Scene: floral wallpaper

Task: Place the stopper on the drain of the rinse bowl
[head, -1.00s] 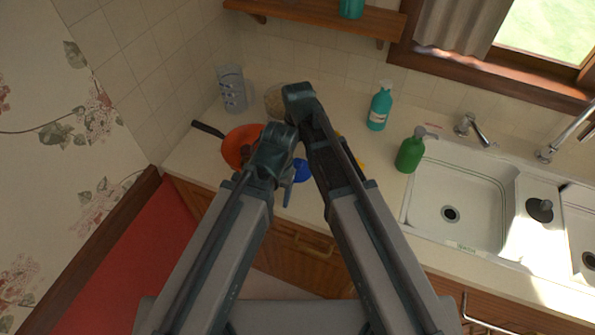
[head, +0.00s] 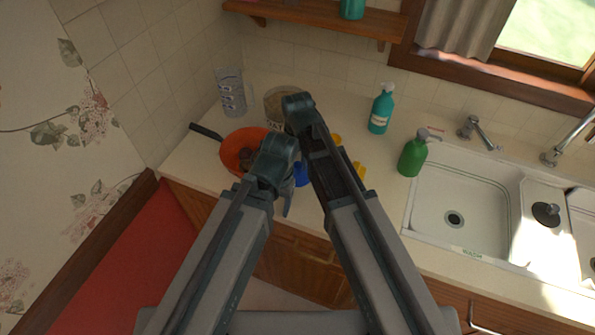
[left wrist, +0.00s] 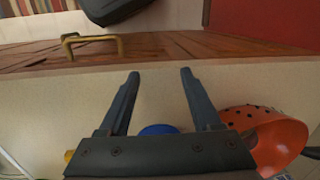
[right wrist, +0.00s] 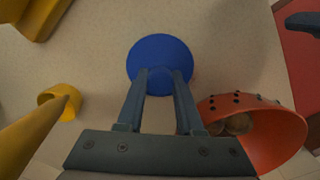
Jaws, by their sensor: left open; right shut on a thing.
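The black stopper (head: 546,214) sits on the ledge between the two sink bowls, its knob up. My right gripper (right wrist: 160,72) is shut on a blue cup (right wrist: 160,48), which is partly hidden in the head view (head: 300,174). My left gripper (left wrist: 158,75) is open and empty near the counter's front edge.
An orange colander (head: 236,150) with brown contents is left of the grippers. Teal (head: 380,112) and green (head: 413,155) bottles stand between the arms and sink.

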